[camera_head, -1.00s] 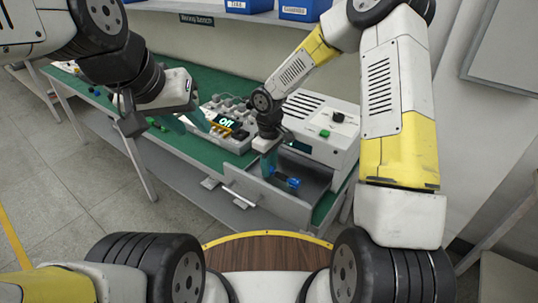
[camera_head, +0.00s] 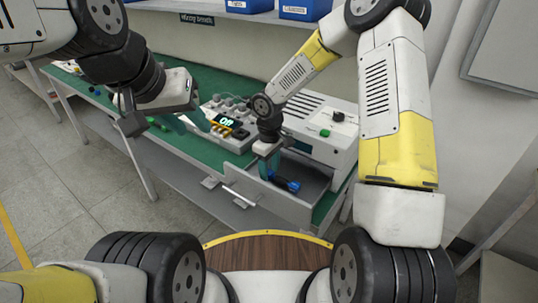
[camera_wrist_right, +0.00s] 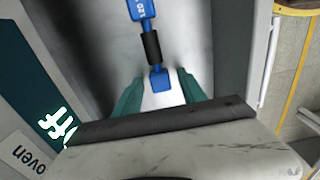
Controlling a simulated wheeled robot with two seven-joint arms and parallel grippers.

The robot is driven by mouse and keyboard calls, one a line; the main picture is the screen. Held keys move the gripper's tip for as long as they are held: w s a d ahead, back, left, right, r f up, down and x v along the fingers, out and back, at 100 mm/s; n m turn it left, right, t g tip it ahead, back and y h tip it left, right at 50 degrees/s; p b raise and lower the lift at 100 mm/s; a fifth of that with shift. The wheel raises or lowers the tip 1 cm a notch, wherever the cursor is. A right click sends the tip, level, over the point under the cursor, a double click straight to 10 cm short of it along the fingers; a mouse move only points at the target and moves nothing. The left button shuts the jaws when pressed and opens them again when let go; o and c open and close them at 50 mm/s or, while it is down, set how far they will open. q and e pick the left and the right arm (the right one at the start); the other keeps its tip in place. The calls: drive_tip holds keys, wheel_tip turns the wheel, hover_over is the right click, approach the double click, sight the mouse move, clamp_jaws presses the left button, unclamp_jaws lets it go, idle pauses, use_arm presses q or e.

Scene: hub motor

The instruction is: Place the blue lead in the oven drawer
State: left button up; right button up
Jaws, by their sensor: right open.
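The blue lead (camera_head: 290,185) lies in the pulled-out oven drawer (camera_head: 262,203). In the right wrist view the lead (camera_wrist_right: 152,45) has a blue block, a black sleeve and a blue tip. My right gripper (camera_head: 266,172) is open over the drawer. In the right wrist view its teal fingers (camera_wrist_right: 160,95) stand apart on either side of the lead's blue tip, with gaps to both. My left gripper (camera_head: 186,125) looks open and empty above the green bench, left of the test unit. The oven (camera_head: 320,133) is a white box with a green button and a dark knob.
A grey test unit (camera_head: 228,120) with a lit display stands on the green bench (camera_head: 190,150) left of the oven. Small green and dark parts lie at the bench's left. Blue bins (camera_head: 303,9) sit on the shelf above. The floor at left is clear.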

wheel_tip(320, 180, up, 12)
drive_tip(key=f, duration=0.1)
drive_tip(key=s+d+r+m+t, duration=0.1)
drive_tip(key=s+d+r+m, duration=0.1)
drive_tip(key=s+d+r, duration=0.35)
drive_tip(key=s+d+r+m+t, duration=0.2)
drive_tip(key=s+d+r, duration=0.1)
drive_tip(key=r, duration=0.5)
drive_tip(key=s+d+r+m+t+y, duration=0.1)
drive_tip(key=s+d+r+m, duration=0.1)
drive_tip(key=s, duration=0.4)
drive_tip(key=s+d+r+m+t+y, duration=0.1)
drive_tip(key=s+d+r+m+t, duration=0.1)
drive_tip(key=s+r+m, duration=0.2)
drive_tip(key=shift+s+d+r, duration=0.15)
drive_tip(key=shift+s+d, duration=0.25)
drive_tip(key=shift+s, duration=0.8)
